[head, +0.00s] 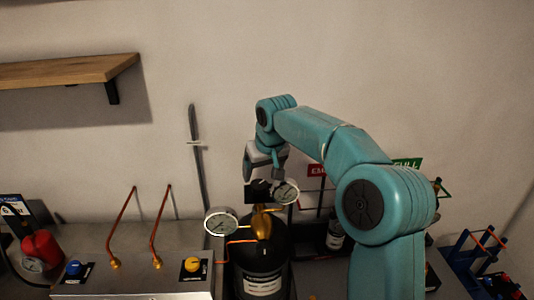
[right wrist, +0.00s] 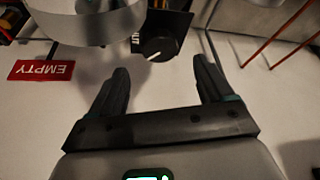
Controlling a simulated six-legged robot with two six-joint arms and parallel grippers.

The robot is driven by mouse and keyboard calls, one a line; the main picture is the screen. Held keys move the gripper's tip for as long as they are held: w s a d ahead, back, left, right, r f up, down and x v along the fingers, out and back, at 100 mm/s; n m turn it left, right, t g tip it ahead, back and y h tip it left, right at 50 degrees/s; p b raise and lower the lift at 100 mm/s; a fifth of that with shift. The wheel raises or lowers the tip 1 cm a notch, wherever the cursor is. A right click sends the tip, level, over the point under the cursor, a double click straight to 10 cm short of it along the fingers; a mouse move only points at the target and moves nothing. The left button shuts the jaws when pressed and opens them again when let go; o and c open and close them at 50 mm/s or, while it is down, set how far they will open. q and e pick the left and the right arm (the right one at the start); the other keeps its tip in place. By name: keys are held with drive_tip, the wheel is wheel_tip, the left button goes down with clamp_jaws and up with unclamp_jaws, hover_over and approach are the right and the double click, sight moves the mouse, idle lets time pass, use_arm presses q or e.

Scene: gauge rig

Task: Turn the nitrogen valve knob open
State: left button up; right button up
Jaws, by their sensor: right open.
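My right gripper (head: 266,174) hangs from the teal arm above the gas cylinder with its fingers pointing down. In the right wrist view my right gripper (right wrist: 159,68) is open and empty, its two dark fingers spread apart. A black round knob (right wrist: 158,48) with a white pointer line sits on a black plate just past the gap between the fingertips, apart from both. In the head view the black plate (head: 257,191) shows right under the gripper, and the knob's face is hidden there. I cannot read a nitrogen label. My left gripper is not in view.
A black cylinder (head: 262,262) carries a brass valve (head: 262,223) and gauges (head: 221,222) (head: 286,192). The metal bench panel (head: 130,268) holds a yellow knob (head: 192,264), a blue knob (head: 73,267) and copper pipes (head: 160,225). A red EMPTY sign (right wrist: 41,70) is on the wall side.

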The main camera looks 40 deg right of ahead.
drive_tip(key=v, duration=1)
drive_tip(key=shift+s+r, duration=0.1)
drive_tip(key=shift+s, duration=0.05)
